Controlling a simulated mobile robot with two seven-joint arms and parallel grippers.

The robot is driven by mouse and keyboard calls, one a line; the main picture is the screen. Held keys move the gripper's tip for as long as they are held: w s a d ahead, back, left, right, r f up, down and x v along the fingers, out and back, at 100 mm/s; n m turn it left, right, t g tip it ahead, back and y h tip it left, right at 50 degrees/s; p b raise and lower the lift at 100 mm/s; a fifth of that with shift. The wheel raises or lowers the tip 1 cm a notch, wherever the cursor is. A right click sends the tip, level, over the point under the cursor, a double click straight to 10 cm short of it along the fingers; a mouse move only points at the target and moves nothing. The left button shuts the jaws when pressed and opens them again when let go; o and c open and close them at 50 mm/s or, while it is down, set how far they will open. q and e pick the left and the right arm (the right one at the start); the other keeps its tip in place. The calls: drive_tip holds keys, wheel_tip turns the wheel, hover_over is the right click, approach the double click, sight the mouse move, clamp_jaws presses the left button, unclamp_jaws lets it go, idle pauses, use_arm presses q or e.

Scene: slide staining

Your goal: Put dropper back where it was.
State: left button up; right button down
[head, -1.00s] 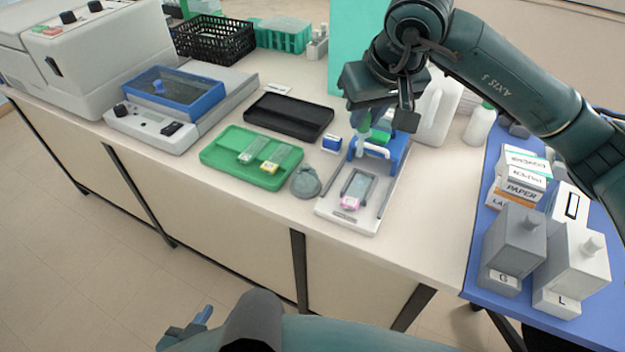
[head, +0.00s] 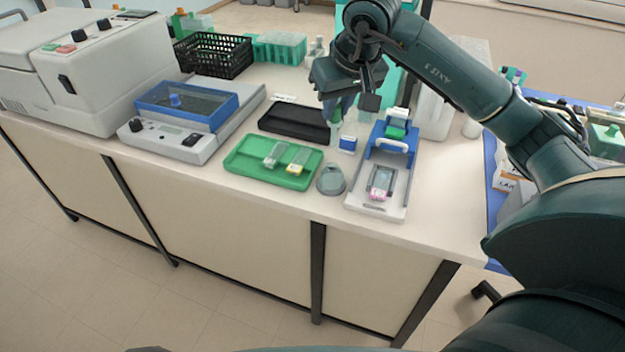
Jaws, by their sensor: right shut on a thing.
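My right gripper (head: 337,106) hangs above the bench in the head view. It is shut on a small dropper (head: 335,120) with a green upper part, mostly hidden by the fingers. The dropper's lower end is pale and hard to make out. It is held to the right of the black tray (head: 290,123) and left of the blue and white slide device (head: 383,208). I cannot tell whether its tip touches anything. My left gripper is out of the frame.
A slide with a pink label (head: 377,194) lies on the device. A black basket (head: 213,55) and teal rack (head: 277,47) are behind.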

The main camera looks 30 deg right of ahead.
sight(339, 124)
wheel_tip(339, 124, down, 5)
drive_tip(key=shift+d+f, duration=0.1)
drive_tip(key=shift+f, duration=0.1)
use_arm(q)
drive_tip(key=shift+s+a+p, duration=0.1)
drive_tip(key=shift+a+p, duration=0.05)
drive_tip(key=shift+p, duration=0.3)
use_arm(e)
wheel_tip(339, 124, down, 4)
drive_tip(key=shift+f, duration=0.2)
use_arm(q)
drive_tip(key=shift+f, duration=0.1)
use_arm(e)
drive_tip(key=shift+f+b, duration=0.35)
drive_tip(key=shift+b, duration=0.05)
drive_tip(key=shift+f, duration=0.15)
drive_tip(key=c, duration=1.7)
unclamp_jaws()
drive_tip(key=shift+c, duration=0.2)
drive_tip(key=o, duration=0.4)
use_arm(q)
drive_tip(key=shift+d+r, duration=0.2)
